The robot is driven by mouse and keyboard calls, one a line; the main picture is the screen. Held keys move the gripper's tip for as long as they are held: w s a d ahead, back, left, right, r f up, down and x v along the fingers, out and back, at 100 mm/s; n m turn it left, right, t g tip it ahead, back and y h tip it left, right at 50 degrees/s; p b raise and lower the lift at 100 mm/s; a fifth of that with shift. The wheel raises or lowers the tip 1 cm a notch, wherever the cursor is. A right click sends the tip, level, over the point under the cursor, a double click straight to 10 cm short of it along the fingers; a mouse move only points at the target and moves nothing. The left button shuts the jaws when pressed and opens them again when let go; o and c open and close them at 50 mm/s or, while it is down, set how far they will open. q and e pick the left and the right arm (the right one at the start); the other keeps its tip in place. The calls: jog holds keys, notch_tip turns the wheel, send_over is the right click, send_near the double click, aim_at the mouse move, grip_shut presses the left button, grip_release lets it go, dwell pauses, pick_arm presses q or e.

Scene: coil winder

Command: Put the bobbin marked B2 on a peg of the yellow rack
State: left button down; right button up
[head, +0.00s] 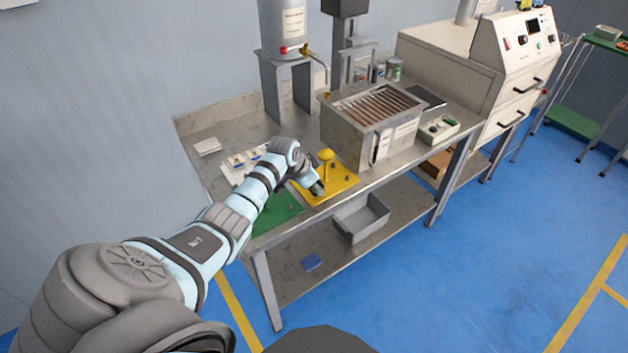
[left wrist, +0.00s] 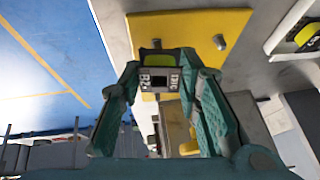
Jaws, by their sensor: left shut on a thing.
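The yellow rack (head: 341,187) lies on the bench near its front edge, with short grey pegs and a yellow post with a round cap (head: 326,155). My left gripper (head: 317,187) is over the rack's front left part, just left of the post. Whether the bobbin touches the rack cannot be told. My right gripper is out of view.
A green plate (head: 277,213) lies left of the yellow rack. A large grey box with a slotted top (head: 370,115) stands close behind and right. White packets (head: 243,164) lie behind my left wrist. A grey bin (head: 362,218) sits on the lower shelf.

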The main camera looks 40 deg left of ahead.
pick_arm(q)
jog(key=shift+f, duration=0.2)
jog(key=shift+f+b, duration=0.7)
jog(key=shift+f, duration=0.05)
jog(key=shift+r, duration=0.15)
jog(key=shift+r+p, duration=0.85)
jog(key=shift+p, duration=0.25)
jog(key=shift+f, duration=0.2)
jog(key=shift+f+b, duration=0.75)
jog(key=shift+f, duration=0.05)
